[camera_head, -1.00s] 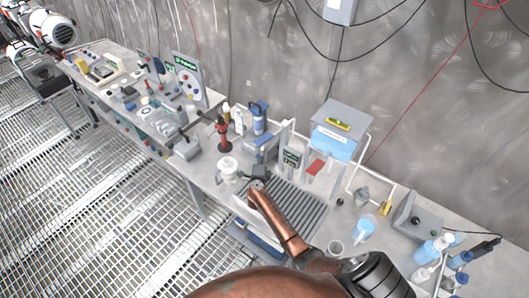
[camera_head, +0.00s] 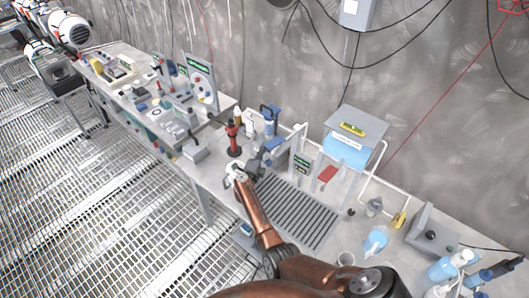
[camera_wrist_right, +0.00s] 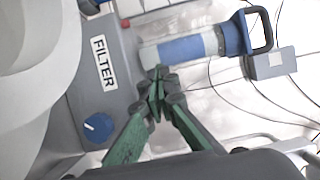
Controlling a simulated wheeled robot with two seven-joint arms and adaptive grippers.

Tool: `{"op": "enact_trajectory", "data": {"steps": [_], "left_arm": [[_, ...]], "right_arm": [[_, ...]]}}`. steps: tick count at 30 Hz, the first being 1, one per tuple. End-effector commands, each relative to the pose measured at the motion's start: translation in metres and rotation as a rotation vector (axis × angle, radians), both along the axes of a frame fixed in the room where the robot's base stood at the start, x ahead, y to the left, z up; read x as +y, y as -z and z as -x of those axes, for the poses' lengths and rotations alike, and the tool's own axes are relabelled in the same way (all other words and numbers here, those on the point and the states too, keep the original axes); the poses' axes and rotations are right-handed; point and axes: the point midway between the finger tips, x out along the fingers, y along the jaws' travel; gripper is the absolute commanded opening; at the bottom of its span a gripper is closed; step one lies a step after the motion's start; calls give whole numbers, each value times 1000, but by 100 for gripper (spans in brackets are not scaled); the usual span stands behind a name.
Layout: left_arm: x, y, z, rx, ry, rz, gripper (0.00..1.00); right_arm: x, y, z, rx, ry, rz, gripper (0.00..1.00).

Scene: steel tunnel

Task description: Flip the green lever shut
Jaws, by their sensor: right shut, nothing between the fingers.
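I cannot make out a green lever in either view. My right gripper (camera_wrist_right: 157,95) has dark green fingers, shut with the tips together and nothing between them. In the right wrist view the tips appear beside a grey housing marked FILTER (camera_wrist_right: 102,75) with a blue knob (camera_wrist_right: 98,127). A blue-and-clear cylinder (camera_wrist_right: 190,47) with a dark handle lies just beyond them. Whether the fingers touch anything cannot be told. In the head view my copper-coloured right arm reaches across the bench, and its gripper is hard to make out. My left gripper is not in view.
The bench holds a slatted drain tray (camera_head: 300,210), a red tool on a stand (camera_head: 233,138), a red flap (camera_head: 328,174), a lidded grey box (camera_head: 353,130) and a blue beaker (camera_head: 375,241). Bottles (camera_head: 450,265) crowd the right end. A grated floor (camera_head: 90,210) lies left.

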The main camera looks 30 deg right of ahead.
Motion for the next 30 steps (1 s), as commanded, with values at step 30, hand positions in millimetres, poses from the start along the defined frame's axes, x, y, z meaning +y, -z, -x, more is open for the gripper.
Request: {"op": "enact_trajectory", "data": {"steps": [30], "left_arm": [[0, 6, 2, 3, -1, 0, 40]], "right_arm": [[-2, -6, -10, -2, 0, -2, 0]]}}
